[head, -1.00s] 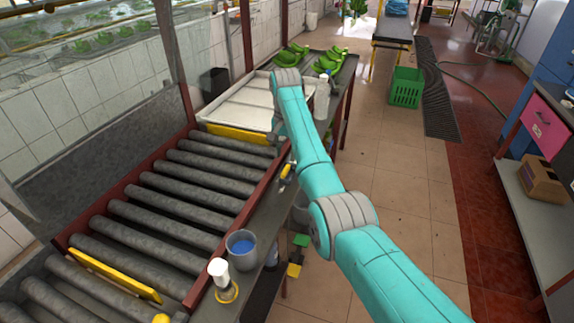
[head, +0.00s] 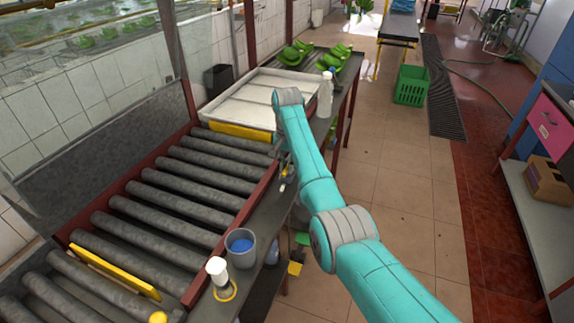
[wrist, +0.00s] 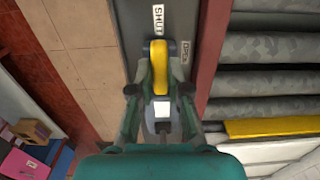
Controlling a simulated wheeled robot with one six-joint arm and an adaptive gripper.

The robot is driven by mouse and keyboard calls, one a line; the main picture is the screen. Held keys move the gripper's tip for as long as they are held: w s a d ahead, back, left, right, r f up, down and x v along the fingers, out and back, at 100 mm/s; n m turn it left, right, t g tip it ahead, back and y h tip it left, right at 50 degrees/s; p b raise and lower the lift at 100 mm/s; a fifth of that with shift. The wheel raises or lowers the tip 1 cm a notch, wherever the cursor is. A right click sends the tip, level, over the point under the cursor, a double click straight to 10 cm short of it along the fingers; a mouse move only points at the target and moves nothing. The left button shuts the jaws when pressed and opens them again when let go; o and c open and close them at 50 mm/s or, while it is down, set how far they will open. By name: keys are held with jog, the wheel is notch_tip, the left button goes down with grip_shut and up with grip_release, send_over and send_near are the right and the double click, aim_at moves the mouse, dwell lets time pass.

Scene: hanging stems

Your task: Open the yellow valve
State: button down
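The yellow valve handle (wrist: 160,66) shows in the wrist view, lying lengthwise along the dark grey ledge. A SHUT label (wrist: 159,17) is beyond its upper end and an OPEN label (wrist: 186,66) is to its right. A pale fitting (wrist: 163,110) shows below the handle. My gripper (wrist: 161,92) is open, with one finger on each side of the handle's lower part. I cannot tell whether either finger touches it. In the head view my gripper (head: 286,168) is at the ledge beside the rollers and mostly hides the valve.
The roller conveyor (head: 185,190) is left of the ledge (head: 262,213). A grey bucket (head: 240,250) and a white-capped bottle (head: 218,272) stand nearer on the ledge. A white bottle (head: 325,95) stands beyond my arm.

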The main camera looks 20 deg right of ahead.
jog(key=shift+m, duration=0.3)
jog(key=m, duration=0.3)
jog(key=shift+w+a+m, duration=0.1)
jog(key=shift+m, duration=0.3)
jog(key=m, duration=0.4)
jog(key=shift+w+a+m, duration=0.1)
jog(key=shift+w+m, duration=0.05)
jog(key=shift+m, duration=0.15)
jog(key=m, duration=0.4)
jog(key=shift+w, duration=0.15)
jog(key=shift+w+m, duration=0.15)
jog(key=shift+m, duration=2.25)
jog(key=c, duration=1.1)
grip_release()
